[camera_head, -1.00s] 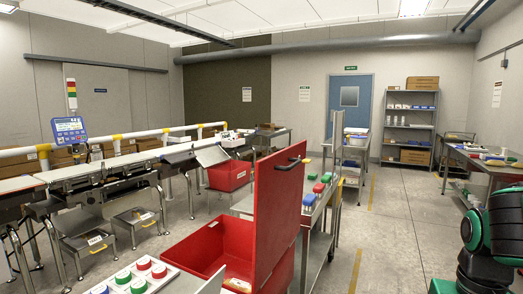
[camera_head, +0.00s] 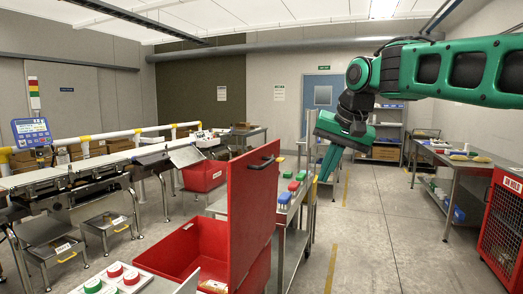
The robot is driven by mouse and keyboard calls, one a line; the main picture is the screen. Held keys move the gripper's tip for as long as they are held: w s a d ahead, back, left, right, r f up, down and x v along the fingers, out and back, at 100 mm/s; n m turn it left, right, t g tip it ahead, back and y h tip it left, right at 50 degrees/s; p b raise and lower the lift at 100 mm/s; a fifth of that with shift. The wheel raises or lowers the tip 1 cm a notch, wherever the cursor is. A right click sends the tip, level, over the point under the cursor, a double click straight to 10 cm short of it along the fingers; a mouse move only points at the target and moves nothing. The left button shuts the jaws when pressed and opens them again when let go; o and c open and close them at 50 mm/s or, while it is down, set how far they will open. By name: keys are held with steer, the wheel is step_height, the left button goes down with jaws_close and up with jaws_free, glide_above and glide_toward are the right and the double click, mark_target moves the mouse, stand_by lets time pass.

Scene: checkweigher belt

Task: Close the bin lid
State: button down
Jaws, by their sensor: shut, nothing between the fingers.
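The red bin (camera_head: 180,247) stands in the lower middle of the head view, with its open top showing its inner walls. Its red lid (camera_head: 250,210) stands upright at the bin's right side, raised, with a black handle (camera_head: 262,163) near its top edge. My gripper (camera_head: 328,163) is to the right of the lid in the picture, pointing down, shut and empty. It is apart from the lid and the handle. The bin's lower part is cut off by the frame.
A steel cart (camera_head: 219,206) with red, green and blue items stands behind the lid. Another red bin (camera_head: 203,177) sits by the conveyor. A red mesh cage (camera_head: 503,222) is at right. Floor between is clear.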

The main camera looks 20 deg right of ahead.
steer(key=w+a+r+t+y, duration=0.1)
steer(key=w+a+r+t, duration=0.1)
steer(key=w+a+r, duration=0.8)
glide_above(264, 165)
steer(key=shift+n, duration=0.3)
step_height(264, 165, down, 6)
steer(key=shift+s+f, duration=0.1)
steer(key=shift+w+a, duration=0.45)
steer(key=shift+a, duration=0.1)
